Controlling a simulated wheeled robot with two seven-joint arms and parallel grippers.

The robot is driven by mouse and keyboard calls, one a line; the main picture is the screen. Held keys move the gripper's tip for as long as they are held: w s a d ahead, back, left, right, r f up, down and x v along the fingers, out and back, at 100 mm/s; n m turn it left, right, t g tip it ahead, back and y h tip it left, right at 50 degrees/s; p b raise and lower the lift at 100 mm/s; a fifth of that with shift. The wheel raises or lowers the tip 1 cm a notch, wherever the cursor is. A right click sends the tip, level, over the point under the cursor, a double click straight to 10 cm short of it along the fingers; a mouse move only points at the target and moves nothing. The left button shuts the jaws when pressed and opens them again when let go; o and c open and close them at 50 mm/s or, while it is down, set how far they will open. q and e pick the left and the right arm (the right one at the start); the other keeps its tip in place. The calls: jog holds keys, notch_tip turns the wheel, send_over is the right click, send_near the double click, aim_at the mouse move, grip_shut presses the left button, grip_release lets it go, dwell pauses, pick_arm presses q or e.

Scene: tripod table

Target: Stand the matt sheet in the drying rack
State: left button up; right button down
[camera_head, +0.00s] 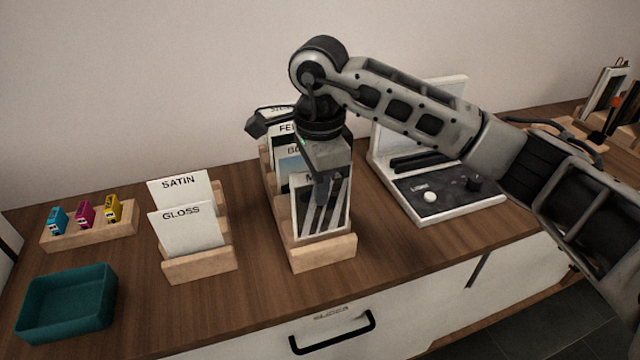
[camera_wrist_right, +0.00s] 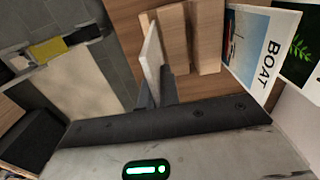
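A striped print (camera_head: 322,212), its label hidden except for a first letter like M, stands slightly tilted at the front slot of the middle wooden rack (camera_head: 325,252). My right gripper (camera_head: 322,195) points down over its upper part, its fingers close together around it. In the right wrist view, the white sheet (camera_wrist_right: 151,55) shows nearly edge-on between the fingertips (camera_wrist_right: 156,95), beside the rack's wooden slats. Whether its lower edge rests on the slot floor is hidden. More prints, one labelled BOAT (camera_wrist_right: 262,50), stand behind it. My left gripper is not in view.
A wooden stand (camera_head: 200,265) with GLOSS and SATIN cards is to the left. A teal tray (camera_head: 66,305) and small ink cartridges (camera_head: 85,213) are further left. A white-and-dark device (camera_head: 450,190) stands to the right. The drawer handle (camera_head: 335,335) is below the front edge.

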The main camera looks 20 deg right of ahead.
jog(key=shift+f+b, duration=0.55)
jog(key=shift+f, duration=0.2)
jog(key=shift+f+b, duration=0.5)
jog(key=shift+f, duration=0.1)
jog(key=shift+f+b, duration=0.35)
jog(key=shift+f, duration=0.05)
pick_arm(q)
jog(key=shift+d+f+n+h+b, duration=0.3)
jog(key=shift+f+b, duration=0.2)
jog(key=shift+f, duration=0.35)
pick_arm(e)
jog(key=shift+f, duration=0.6)
jog(key=c, duration=1.6)
grip_release()
jog(key=shift+o, duration=0.2)
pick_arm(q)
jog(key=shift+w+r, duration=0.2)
